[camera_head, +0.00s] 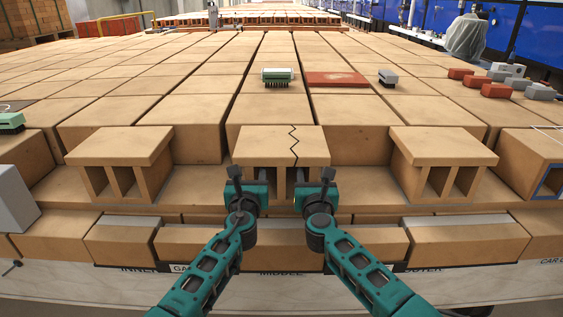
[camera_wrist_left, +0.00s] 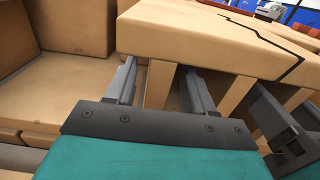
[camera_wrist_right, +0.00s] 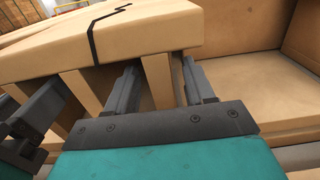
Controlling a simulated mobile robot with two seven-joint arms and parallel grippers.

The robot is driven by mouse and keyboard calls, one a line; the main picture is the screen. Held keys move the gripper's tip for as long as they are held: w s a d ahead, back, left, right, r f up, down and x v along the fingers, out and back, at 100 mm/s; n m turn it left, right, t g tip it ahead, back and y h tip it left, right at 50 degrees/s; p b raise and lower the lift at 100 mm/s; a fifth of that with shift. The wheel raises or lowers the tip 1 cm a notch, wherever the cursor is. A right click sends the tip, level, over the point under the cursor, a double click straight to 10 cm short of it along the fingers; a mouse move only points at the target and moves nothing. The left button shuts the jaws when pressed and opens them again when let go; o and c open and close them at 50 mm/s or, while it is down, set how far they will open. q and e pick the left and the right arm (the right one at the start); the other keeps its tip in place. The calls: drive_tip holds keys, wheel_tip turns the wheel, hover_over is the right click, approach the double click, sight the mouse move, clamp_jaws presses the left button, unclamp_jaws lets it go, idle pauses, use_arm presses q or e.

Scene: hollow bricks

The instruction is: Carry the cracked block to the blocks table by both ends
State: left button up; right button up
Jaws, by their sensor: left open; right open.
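The cracked block (camera_head: 265,146) is a tan hollow block in the middle, with a dark zigzag crack down its top and front. Its top also shows in the left wrist view (camera_wrist_left: 190,35) and the right wrist view (camera_wrist_right: 150,25). My left gripper (camera_head: 248,179) is open at the block's left end, its fingers on either side of an upright wall (camera_wrist_left: 160,82) under the top slab. My right gripper (camera_head: 314,179) is open at the right end, its fingers on either side of another wall (camera_wrist_right: 160,80). Whether the fingers touch the walls I cannot tell. I cannot identify the blocks table.
Similar hollow blocks stand left (camera_head: 120,155) and right (camera_head: 443,155), with gaps beside the cracked one. Behind are tan block rows, a green brush (camera_head: 277,77), a red slab (camera_head: 337,79), a grey-topped brush (camera_head: 388,77) and several small red and grey bricks (camera_head: 496,90).

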use_arm(q)
drive_tip(key=shift+w, duration=0.9)
use_arm(e)
drive_tip(key=shift+w+r, duration=0.1)
drive_tip(key=shift+w, duration=0.8)
use_arm(q)
drive_tip(key=shift+w, duration=0.55)
use_arm(e)
drive_tip(key=shift+w+a, duration=0.1)
drive_tip(key=shift+w, duration=0.45)
use_arm(q)
drive_tip(key=shift+w, duration=0.55)
use_arm(e)
drive_tip(key=shift+w+d, duration=0.2)
drive_tip(key=shift+w, duration=0.35)
use_arm(q)
drive_tip(key=shift+c, duration=0.2)
use_arm(e)
drive_tip(key=shift+c, duration=0.2)
use_arm(q)
clamp_jaws()
use_arm(e)
clamp_jaws()
use_arm(q)
drive_tip(key=shift+a, duration=0.1)
